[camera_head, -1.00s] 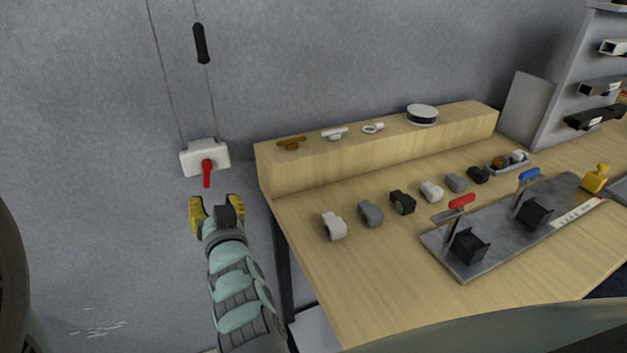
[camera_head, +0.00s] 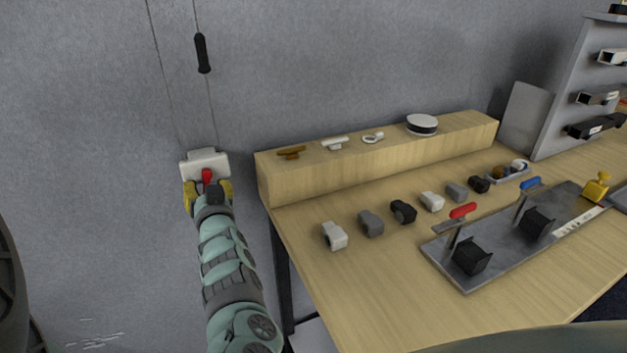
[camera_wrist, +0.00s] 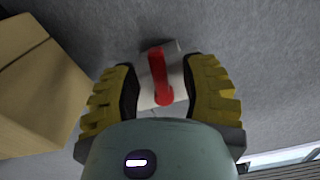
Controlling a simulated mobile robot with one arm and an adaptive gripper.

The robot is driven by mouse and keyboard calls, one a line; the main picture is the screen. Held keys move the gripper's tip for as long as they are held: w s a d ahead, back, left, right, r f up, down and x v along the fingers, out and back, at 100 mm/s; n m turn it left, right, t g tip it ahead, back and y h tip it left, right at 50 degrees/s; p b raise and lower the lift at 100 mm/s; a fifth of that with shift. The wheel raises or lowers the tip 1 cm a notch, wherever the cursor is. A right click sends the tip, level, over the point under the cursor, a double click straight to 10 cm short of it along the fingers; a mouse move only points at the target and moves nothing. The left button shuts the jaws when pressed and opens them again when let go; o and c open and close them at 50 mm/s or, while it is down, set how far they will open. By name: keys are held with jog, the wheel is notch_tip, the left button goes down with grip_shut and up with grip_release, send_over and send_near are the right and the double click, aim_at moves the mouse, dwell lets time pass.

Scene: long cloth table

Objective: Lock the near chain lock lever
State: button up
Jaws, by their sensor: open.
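The chain lock is a white box (camera_head: 205,160) on the grey wall, left of the table, with two thin lines running up from it. Its red lever (camera_head: 207,177) hangs down from the front of the box. My gripper (camera_head: 208,190) is open just below the box, with one yellow finger on each side of the lever. In the wrist view the red lever (camera_wrist: 159,78) stands between the spread yellow fingers (camera_wrist: 160,95), with gaps on both sides. The white box (camera_wrist: 172,72) shows behind the lever, partly hidden by it. Whether the palm touches the lever cannot be told.
A wooden table (camera_head: 330,270) with a raised wooden block (camera_head: 350,165) stands to the right. It carries cleats, several small clamps and a metal plate (camera_head: 500,250) with red and blue levers. A black handle (camera_head: 202,53) hangs on one line above the box.

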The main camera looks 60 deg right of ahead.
grip_shut()
dwell(0.4)
jog(key=n, duration=0.3)
jog(key=shift+s+d, duration=0.2)
jog(key=shift+d, duration=0.05)
grip_release()
